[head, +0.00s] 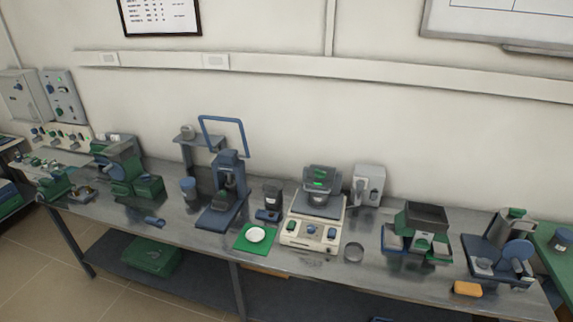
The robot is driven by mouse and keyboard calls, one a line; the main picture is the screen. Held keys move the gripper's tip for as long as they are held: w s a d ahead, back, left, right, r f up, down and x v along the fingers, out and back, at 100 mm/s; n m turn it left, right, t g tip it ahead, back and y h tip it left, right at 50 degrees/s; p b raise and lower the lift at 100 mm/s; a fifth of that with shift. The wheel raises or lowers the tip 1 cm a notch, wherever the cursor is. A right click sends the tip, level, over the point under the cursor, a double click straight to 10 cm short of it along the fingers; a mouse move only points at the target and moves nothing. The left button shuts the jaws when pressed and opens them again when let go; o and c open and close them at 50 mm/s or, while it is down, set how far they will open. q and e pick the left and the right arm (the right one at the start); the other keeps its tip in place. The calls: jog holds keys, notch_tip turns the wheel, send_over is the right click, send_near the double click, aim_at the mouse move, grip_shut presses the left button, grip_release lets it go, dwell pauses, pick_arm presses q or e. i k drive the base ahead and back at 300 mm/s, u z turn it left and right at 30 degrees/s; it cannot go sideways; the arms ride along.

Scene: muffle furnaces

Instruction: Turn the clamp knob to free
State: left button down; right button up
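A machine with a cream base (311,236) stands near the middle of the bench. A dark stacked unit (319,182) with green parts sits on its top plate. Neither of my grippers is in the head view.
The long grey bench (180,225) holds several machines. A blue press-like stand (228,190) and a green mat with a white dish (256,234) are left of the cream machine.

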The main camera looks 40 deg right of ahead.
aim_at(319, 174)
jog(key=u, duration=0.2)
jog(key=i, duration=1.45)
jog(key=z, duration=0.7)
